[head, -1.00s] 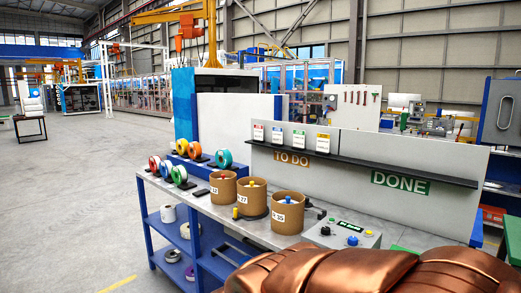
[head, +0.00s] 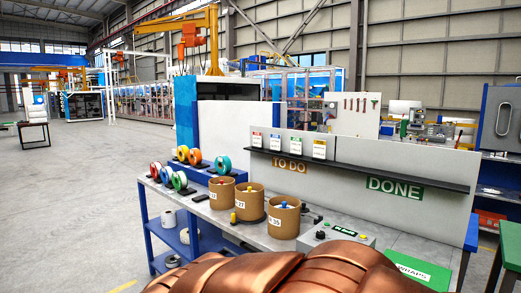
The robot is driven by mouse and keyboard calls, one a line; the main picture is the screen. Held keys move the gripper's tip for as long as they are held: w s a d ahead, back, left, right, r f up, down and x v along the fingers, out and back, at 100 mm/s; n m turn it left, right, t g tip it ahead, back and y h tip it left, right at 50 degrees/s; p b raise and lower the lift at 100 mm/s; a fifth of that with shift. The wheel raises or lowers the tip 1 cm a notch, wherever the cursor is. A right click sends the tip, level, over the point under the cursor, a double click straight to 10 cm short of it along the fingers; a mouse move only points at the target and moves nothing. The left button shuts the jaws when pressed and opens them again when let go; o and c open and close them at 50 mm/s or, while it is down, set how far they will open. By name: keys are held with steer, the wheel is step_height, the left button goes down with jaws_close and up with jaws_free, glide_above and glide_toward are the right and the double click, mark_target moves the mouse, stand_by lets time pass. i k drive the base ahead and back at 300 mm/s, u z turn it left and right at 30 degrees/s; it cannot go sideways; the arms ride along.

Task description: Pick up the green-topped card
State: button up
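Four small white cards with coloured tops stand in a row on the dark ledge (head: 400,178) above the TO DO sign. The green-topped card (head: 275,142) appears to be second from the left, though the top colours are small and hard to tell. It is upright against the grey panel. Beside it are a red-topped card (head: 257,139), a card that looks blue-topped (head: 292,146) and a yellow-topped card (head: 319,149). My gripper is not in view. Only copper-coloured parts of my own body show at the bottom edge.
The bench (head: 215,216) below holds brown drums (head: 285,219), coloured spools (head: 180,180) and a control box (head: 340,236) with buttons. The ledge above the DONE sign (head: 394,188) is empty. A green WRAPS surface (head: 420,273) is lower right. Open floor lies left.

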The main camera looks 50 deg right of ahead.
mark_target(296, 142)
steer(key=u, duration=0.05)
steer(key=i, duration=1.75)
steer(key=z, duration=0.75)
steer(key=i, duration=1.1)
steer(key=z, duration=1.05)
